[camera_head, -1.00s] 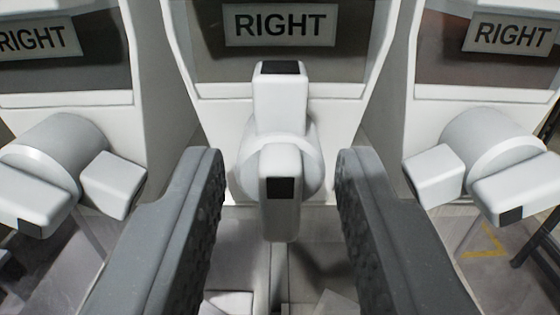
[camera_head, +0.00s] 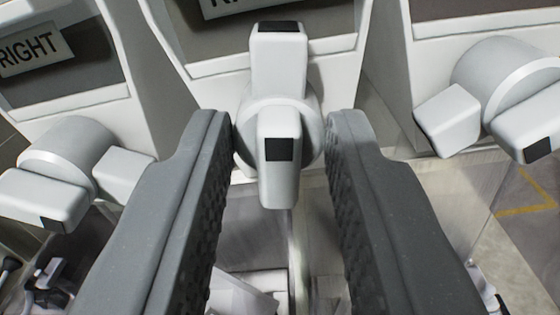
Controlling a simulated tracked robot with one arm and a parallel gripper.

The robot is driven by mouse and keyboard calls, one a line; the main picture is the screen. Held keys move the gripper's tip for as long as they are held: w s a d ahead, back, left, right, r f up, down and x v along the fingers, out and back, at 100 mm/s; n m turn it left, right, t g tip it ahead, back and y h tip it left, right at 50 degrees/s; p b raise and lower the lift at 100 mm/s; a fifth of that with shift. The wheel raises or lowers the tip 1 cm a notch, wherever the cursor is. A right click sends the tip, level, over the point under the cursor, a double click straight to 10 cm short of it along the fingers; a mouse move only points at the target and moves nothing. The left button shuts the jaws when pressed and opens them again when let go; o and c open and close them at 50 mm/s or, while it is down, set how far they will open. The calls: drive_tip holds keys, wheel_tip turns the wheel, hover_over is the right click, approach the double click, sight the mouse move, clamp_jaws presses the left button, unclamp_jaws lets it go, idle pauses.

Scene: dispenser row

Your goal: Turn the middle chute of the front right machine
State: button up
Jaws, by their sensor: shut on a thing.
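The middle chute (camera_head: 280,65) is a white round knob with a bar across it and black squares on the bar, on a white machine front (camera_head: 335,47). The bar stands upright in the picture, slightly turned against the tilted machine edge. My gripper (camera_head: 280,132) has its two grey ridged fingers on either side of the knob, shut on it. The left chute (camera_head: 70,165) and right chute (camera_head: 500,95) show to each side, clear of the fingers. The label above the middle chute is mostly cut off at the top.
A RIGHT label (camera_head: 30,53) shows on the machine panel at the left. The side chutes stand close outside my fingers. Below are clear panels, pale floor and a yellow floor mark (camera_head: 535,192) at the right.

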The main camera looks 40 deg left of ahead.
drive_tip(key=m, duration=0.4)
drive_tip(key=shift+m+p, duration=0.3)
drive_tip(key=shift+p, duration=0.1)
drive_tip(key=m+p, duration=0.1)
drive_tip(key=m, duration=0.2)
drive_tip(key=shift+d+m+p, duration=0.1)
drive_tip(key=shift+m+p, duration=0.2)
drive_tip(key=shift+p, duration=0.05)
drive_tip(key=m+p, duration=0.3)
drive_tip(key=m, duration=0.2)
drive_tip(key=shift+f, duration=0.1)
drive_tip(key=shift+f+m+p, duration=0.1)
drive_tip(key=shift+m+p, duration=0.6)
drive_tip(key=shift+m, duration=0.4)
drive_tip(key=shift+f, duration=0.1)
drive_tip(key=o, duration=0.6)
drive_tip(key=shift+w, duration=0.1)
drive_tip(key=shift+o, duration=0.2)
drive_tip(key=b+v, duration=0.1)
drive_tip(key=v, duration=1.3)
drive_tip(key=shift+b, duration=0.35)
